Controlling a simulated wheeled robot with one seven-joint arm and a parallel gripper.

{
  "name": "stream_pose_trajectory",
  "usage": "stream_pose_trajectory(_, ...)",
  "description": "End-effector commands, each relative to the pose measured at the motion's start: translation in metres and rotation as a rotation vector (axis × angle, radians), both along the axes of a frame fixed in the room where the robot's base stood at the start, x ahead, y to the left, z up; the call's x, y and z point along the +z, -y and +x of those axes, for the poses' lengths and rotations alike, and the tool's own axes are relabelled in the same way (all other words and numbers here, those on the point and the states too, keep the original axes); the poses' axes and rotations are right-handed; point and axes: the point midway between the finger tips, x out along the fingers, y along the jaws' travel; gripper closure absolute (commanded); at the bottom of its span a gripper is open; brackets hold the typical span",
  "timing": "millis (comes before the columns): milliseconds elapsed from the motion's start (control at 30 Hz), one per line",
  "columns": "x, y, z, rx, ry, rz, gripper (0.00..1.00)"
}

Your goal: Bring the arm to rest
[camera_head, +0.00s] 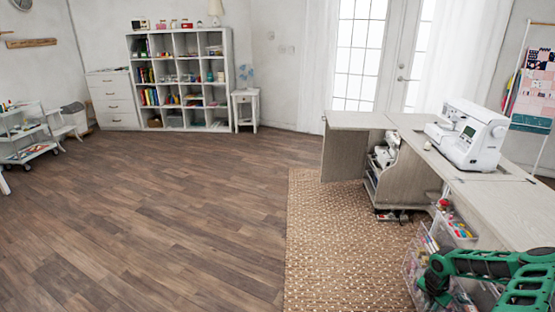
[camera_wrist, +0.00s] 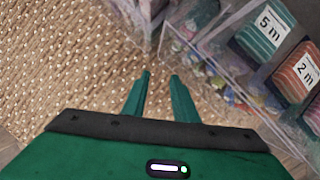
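In the wrist view my gripper (camera_wrist: 160,76) has two green fingers set apart, with nothing between them. It points down toward the woven rug (camera_wrist: 60,70), beside a clear plastic bin (camera_wrist: 225,80). In the head view my green arm shows at the lower right, over the clear bins; my fingertips cannot be made out there.
The sewing cabinet (camera_head: 405,178) carries a white sewing machine (camera_head: 468,138) on its top. Clear bins (camera_head: 420,250) of colourful supplies stand under it, close to my arm. The rug (camera_head: 330,250) lies left of them. The wooden floor (camera_head: 150,220) is wide and clear.

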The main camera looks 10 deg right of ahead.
Motion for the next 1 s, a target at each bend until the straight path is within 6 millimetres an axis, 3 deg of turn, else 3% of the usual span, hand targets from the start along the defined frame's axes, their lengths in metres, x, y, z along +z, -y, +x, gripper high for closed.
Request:
stream_pose_trajectory(167, 0.021, -0.002, 0.013, 0.115, -0.029, -0.015, 0.74)
stream_pose_trajectory(267, 0.047, -0.006, 0.025, 0.261, -0.072, -0.032, 0.74)
stream_pose_trajectory(600, 0.161, -0.036, 0.058, 0.896, -0.305, -0.109, 0.74)
stream_pose_trajectory(767, 0.216, -0.055, 0.061, 1.174, -0.422, -0.138, 0.74)
stream_pose_trajectory(1000, 0.298, -0.086, 0.051, 1.56, -0.603, -0.162, 0.74)
